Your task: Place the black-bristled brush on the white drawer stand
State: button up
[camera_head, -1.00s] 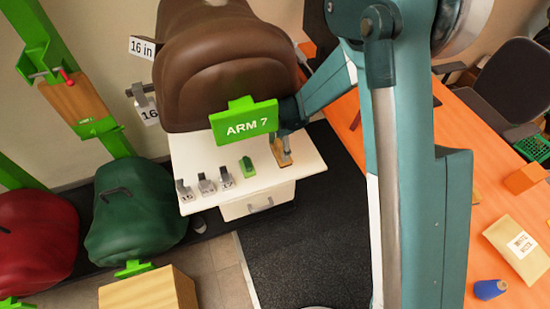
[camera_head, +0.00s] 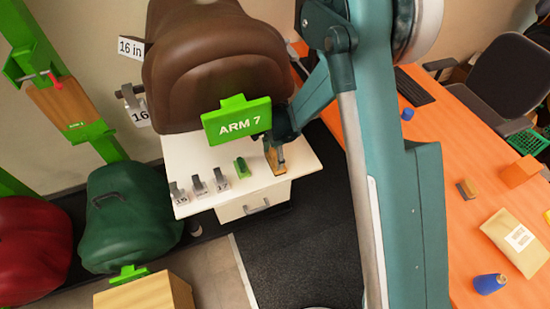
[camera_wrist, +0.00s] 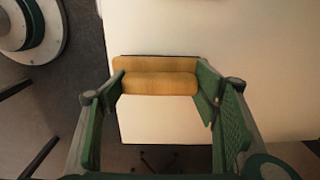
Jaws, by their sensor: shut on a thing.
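My gripper (camera_wrist: 160,92) is shut on a brush, whose tan wooden back (camera_wrist: 155,75) spans between the green finger pads in the wrist view. A thin dark line shows along its far edge; the bristles are mostly hidden. In the head view the brush (camera_head: 270,157) is at the right part of the white top of the drawer stand (camera_head: 227,201), with my gripper (camera_head: 280,153) on it. I cannot tell whether the brush touches the top. The stand's pale top also shows in the wrist view (camera_wrist: 160,125).
A green clip-like piece (camera_head: 241,168) and several numbered grey pieces (camera_head: 198,184) stand left of the brush. A brown saddle (camera_head: 215,60) and the green ARM 7 sign (camera_head: 237,121) hang close above. The orange table (camera_head: 440,215) is to the right, with a small block-shaped item (camera_head: 466,189).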

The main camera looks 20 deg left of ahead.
aim_at(275, 155)
jog(key=shift+f, duration=0.3)
jog(key=shift+f, duration=0.15)
jog(key=o, duration=1.2)
jog(key=shift+r, duration=0.2)
jog(key=shift+r+p, duration=0.85)
jog(key=shift+r, duration=2.9)
